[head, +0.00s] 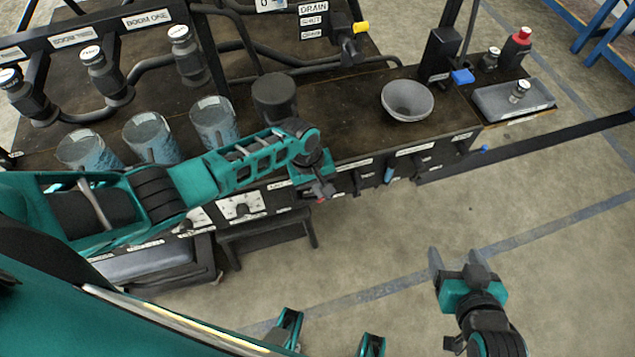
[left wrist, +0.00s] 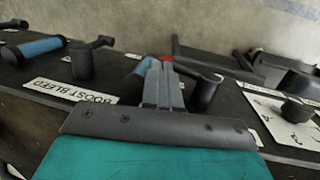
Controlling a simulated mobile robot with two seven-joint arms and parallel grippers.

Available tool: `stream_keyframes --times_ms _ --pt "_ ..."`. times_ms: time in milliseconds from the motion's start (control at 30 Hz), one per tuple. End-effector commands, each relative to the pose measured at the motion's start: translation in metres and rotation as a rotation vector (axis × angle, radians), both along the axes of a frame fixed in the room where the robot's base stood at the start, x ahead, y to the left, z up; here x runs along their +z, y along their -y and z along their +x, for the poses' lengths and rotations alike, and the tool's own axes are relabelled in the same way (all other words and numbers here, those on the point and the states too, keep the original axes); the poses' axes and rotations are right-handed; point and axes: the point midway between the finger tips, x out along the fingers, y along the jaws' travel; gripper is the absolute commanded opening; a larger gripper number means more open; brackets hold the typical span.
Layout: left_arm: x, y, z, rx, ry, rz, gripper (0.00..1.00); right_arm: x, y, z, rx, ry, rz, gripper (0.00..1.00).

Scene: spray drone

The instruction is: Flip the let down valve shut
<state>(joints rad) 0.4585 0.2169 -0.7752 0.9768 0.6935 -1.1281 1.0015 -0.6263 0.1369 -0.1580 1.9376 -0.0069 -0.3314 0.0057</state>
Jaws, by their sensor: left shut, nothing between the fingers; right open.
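The front face of the dark bench carries a row of small black valves with white labels (head: 416,150). I cannot read a let down label in either view, so I cannot tell which valve it is. My left gripper (head: 322,192) is shut and empty in front of this row. In the left wrist view its closed fingers (left wrist: 163,85) point between two black valves. One valve (left wrist: 82,62), with a short side lever, stands to the left by a "BOOST BLEED" label (left wrist: 70,92). The other valve (left wrist: 205,92) is close right of the fingers. My right gripper (head: 458,262) is open over bare floor.
A grey bowl (head: 408,104) and a dark cylinder (head: 273,98) stand on the bench. Several clear cups (head: 150,138) with blue contents are at the left. A low black stool (head: 265,226) stands below the bench edge.

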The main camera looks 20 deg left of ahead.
Motion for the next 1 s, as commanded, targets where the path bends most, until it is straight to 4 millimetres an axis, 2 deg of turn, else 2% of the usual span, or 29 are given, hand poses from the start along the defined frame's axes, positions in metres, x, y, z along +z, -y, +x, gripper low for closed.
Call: stream_keyframes --times_ms 367,467,800,1000 --pt "0.001 0.000 0.000 0.001 -0.001 0.002 0.00 0.001 -0.001 0.000 0.003 -0.002 0.000 0.73" --pt "0.010 -0.002 0.000 0.001 0.000 0.001 0.00 0.006 -0.001 -0.001 0.005 -0.003 -0.001 0.73" --pt "0.063 -0.013 0.000 0.000 -0.001 0.002 0.00 0.029 -0.001 0.000 0.008 -0.001 -0.002 0.73" --pt "0.073 -0.015 0.000 0.002 -0.003 0.003 0.00 0.031 -0.001 0.000 0.008 -0.001 -0.002 0.73"
